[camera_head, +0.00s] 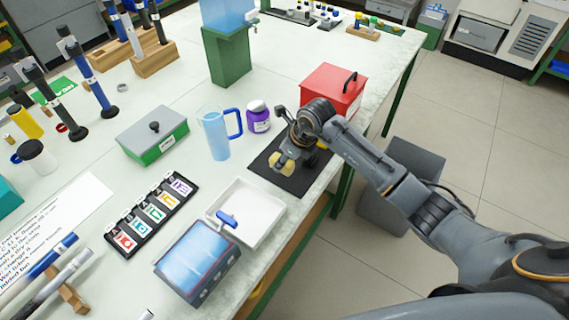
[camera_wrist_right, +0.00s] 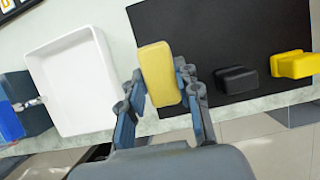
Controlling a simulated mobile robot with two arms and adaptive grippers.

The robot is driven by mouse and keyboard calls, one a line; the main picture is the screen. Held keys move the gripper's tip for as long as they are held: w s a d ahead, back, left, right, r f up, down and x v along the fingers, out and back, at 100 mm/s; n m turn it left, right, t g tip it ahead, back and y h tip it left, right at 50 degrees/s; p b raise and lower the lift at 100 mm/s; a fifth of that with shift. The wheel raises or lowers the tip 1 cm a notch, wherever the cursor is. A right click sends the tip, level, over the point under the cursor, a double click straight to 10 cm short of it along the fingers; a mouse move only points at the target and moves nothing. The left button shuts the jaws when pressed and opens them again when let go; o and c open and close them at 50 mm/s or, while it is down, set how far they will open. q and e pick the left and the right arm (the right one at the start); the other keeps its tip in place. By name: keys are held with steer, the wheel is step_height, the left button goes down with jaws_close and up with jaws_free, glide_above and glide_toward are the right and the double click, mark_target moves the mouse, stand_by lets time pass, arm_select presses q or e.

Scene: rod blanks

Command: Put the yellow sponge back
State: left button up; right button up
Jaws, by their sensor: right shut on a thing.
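The yellow sponge (camera_head: 275,161) is in my right gripper (camera_head: 285,153). In the right wrist view the sponge (camera_wrist_right: 159,70) sits between the two fingers of the gripper (camera_wrist_right: 160,84), which are shut on it. It is over the left part of the black mat (camera_wrist_right: 225,30); I cannot tell whether it touches the mat. My left gripper is not in view.
A black block (camera_wrist_right: 237,80) and a second yellow piece (camera_wrist_right: 295,65) are at the mat's edge. A white tray (camera_head: 216,221) lies left of the mat. A purple jar (camera_head: 258,118), a blue pitcher (camera_head: 213,140) and a red box (camera_head: 328,92) stand behind.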

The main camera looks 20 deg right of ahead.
mark_target(284, 167)
steer(key=shift+w+d+f, duration=0.15)
steer(key=shift+w+f, duration=0.05)
steer(key=shift+f, duration=0.1)
step_height(284, 167, down, 2)
steer(key=shift+f+p, duration=0.1)
steer(key=shift+p, duration=0.65)
steer(key=shift+f, duration=0.5)
steer(key=shift+f, duration=0.1)
steer(key=o, duration=1)
